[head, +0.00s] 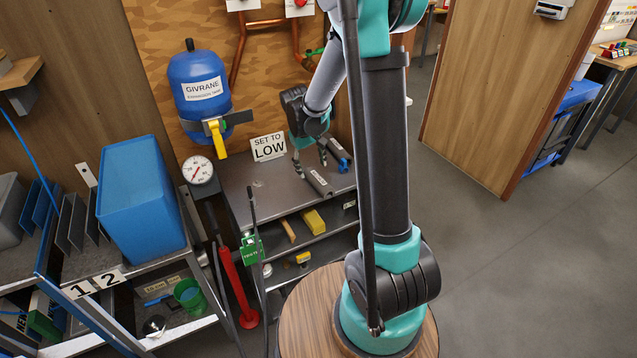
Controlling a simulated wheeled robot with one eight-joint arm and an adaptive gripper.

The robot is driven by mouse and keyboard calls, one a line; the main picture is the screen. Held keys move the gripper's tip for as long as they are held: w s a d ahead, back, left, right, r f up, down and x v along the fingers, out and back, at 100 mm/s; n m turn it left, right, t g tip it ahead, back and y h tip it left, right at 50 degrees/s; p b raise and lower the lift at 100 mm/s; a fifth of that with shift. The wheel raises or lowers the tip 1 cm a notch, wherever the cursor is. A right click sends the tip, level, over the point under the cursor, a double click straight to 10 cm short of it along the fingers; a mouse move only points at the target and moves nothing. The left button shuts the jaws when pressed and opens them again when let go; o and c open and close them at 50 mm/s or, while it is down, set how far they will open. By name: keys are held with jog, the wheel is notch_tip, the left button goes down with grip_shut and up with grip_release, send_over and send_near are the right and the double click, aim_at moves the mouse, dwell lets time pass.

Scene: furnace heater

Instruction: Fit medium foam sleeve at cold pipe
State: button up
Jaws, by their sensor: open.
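My gripper (311,167) is open and points down over the grey bench top, with its fingers just above or beside a grey foam sleeve (319,183). I cannot tell whether they touch it. The sleeve lies on its side near the bench's front edge and has a small pale label. Another dark grey cylinder (334,150) lies behind it to the right, partly hidden by the gripper and arm, near a blue piece (345,165). I cannot read which is medium. Copper pipes (239,57) run on the wooden wall; a second pipe (297,40) is right. Which is cold is unclear.
A "SET TO LOW" sign (268,147) stands at the back of the bench (238,184). A blue tank (199,85) with a yellow-handled valve (217,139) hangs left. A blue bin (141,200) stands on the left rack. Open floor lies right.

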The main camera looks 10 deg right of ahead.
aim_at(315, 176)
jog(key=shift+w+d+f, duration=0.1)
jog(key=shift+d+f, duration=0.1)
jog(key=shift+f, duration=0.7)
jog(key=shift+s+d+f, duration=0.1)
jog(key=shift+d+f, duration=0.15)
jog(key=shift+f, duration=0.7)
jog(key=shift+w+d+f, duration=0.1)
jog(key=shift+d+f, duration=0.1)
jog(key=shift+f, duration=0.7)
jog(key=c, duration=0.9)
